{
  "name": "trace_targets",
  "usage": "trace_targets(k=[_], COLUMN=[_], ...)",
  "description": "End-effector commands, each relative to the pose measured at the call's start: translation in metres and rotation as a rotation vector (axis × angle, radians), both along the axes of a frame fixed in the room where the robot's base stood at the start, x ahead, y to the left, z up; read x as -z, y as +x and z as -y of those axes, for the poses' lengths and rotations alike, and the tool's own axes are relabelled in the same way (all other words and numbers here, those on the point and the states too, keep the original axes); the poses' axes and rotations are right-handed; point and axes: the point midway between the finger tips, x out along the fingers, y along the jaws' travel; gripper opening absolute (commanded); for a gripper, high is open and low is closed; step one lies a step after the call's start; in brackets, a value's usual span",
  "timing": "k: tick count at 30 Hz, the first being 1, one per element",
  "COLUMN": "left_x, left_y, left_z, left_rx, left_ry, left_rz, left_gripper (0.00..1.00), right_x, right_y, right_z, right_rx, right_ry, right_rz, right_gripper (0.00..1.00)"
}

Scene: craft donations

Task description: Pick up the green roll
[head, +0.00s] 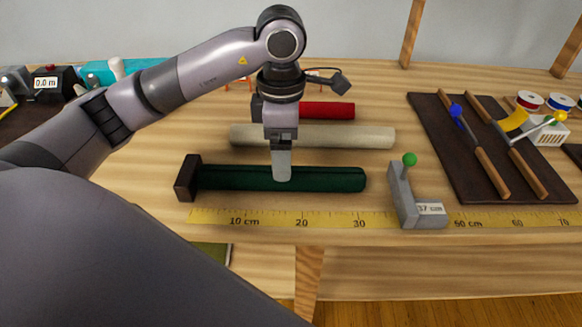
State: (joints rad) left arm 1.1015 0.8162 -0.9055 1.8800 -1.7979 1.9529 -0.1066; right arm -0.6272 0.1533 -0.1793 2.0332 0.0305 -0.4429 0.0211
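The dark green roll (330,179) lies flat along the wooden table near its front edge, with its left end against a dark brown block (187,178). My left gripper (281,172) points down over the middle of the roll. One pale finger shows in front of the roll and overlaps its near side. The far finger is hidden, so I cannot tell whether the gripper is open or shut, or whether it touches the roll. The roll appears to rest on the table. My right gripper is not in view.
A cream roll (350,136) and a red roll (330,111) lie behind the green one. A yellow measuring strip (330,220) runs in front. A grey stop with a green knob (410,160) stands at right, beside a dark rack (452,165).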

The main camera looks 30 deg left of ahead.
Motion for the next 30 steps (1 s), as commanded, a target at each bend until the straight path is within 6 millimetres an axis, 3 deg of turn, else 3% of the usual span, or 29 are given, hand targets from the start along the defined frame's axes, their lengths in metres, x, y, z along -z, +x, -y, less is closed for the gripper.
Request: trace_targets(k=[13, 23, 29, 30], left_x=[0.06, 0.067, 0.067, 0.067], left_y=[-0.005, -0.004, -0.004, -0.004], left_z=[-0.002, -0.002, -0.002, -0.002], left_rx=[0.001, 0.002, 0.002, 0.002], left_ry=[-0.002, -0.003, -0.003, -0.003], left_rz=[-0.005, -0.001, -0.001, -0.001], left_gripper=[0.87, 0.87, 0.26, 0.25], right_x=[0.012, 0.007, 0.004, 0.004], right_y=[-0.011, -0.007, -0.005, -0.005], right_z=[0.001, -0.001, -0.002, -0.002], right_rx=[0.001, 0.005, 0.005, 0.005], right_ry=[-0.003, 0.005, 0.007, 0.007], right_rz=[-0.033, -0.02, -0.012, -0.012], right_gripper=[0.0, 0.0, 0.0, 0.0])
